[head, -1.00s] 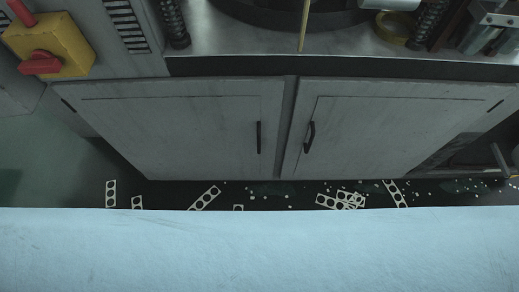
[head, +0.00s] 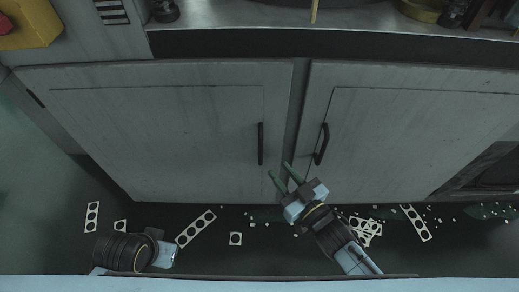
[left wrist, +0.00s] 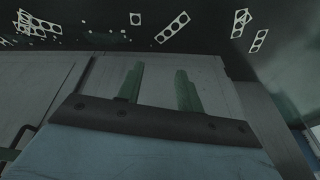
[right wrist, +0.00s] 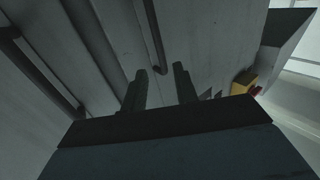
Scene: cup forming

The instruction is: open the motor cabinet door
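The grey cabinet has a left door (head: 180,130) and a right door (head: 415,125), both closed. The left door has a dark upright handle (head: 261,144), and the right door has a dark handle (head: 321,145). My right gripper (head: 281,174) is open and empty, in front of the gap between the doors and below both handles.
Perforated metal strips (head: 196,227) and small scraps lie on the dark floor below the doors. A worktop edge (head: 230,42) overhangs the cabinet. A yellow box (head: 30,30) is at upper left. The space before the left door is clear.

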